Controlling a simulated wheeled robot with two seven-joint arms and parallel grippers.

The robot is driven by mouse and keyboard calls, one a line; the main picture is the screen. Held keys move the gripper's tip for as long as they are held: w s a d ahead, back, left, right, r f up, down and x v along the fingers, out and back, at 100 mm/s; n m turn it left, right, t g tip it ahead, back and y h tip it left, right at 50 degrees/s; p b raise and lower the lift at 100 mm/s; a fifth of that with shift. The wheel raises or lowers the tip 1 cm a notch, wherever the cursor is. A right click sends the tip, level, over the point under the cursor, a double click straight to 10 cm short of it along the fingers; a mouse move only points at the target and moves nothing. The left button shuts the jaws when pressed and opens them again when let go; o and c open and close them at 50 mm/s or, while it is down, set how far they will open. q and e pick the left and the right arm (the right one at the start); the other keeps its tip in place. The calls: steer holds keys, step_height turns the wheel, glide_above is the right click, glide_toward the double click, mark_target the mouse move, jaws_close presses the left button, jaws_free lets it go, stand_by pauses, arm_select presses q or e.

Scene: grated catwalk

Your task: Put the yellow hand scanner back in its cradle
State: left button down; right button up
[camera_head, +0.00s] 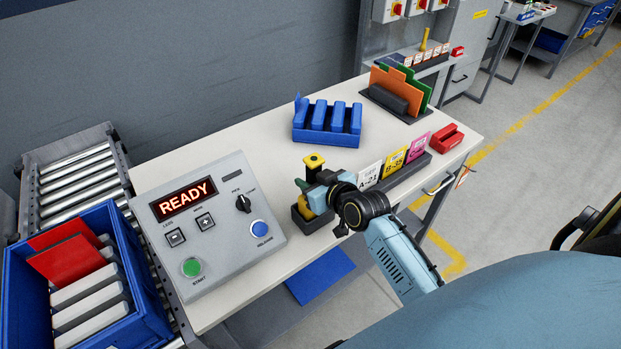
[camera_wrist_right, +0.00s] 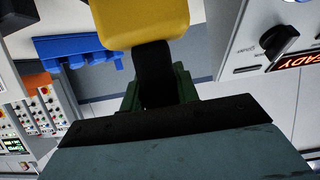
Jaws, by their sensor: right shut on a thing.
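The yellow hand scanner (camera_head: 314,161) stands roughly upright by the table's front edge, right of the control panel. In the right wrist view its yellow head (camera_wrist_right: 145,22) and black handle (camera_wrist_right: 154,75) show. My right gripper (camera_head: 312,190) is shut on the scanner's handle, reaching in from the right. A dark block with some yellow on it, which looks like the cradle (camera_head: 302,226), sits on the table directly below the gripper. The gripper hides the scanner's lower end, so I cannot tell whether it touches the cradle. My left gripper is not in view.
The control panel (camera_head: 208,225) reading READY stands close left. A blue slotted holder (camera_head: 328,138) is behind, and a rack of coloured cards (camera_head: 408,176) is to the right. A red block (camera_head: 446,138) lies farther right. A blue bin (camera_head: 128,252) is at far left.

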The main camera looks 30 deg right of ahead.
mark_target(318, 168)
steer(key=shift+f+b, duration=0.8)
steer(key=shift+f, duration=0.5)
steer(key=o, duration=1.6)
steer(key=shift+c, duration=0.2)
steer(key=shift+r, duration=0.1)
step_height(318, 168, up, 8)
steer(key=p, duration=0.8)
steer(key=shift+p, duration=0.35)
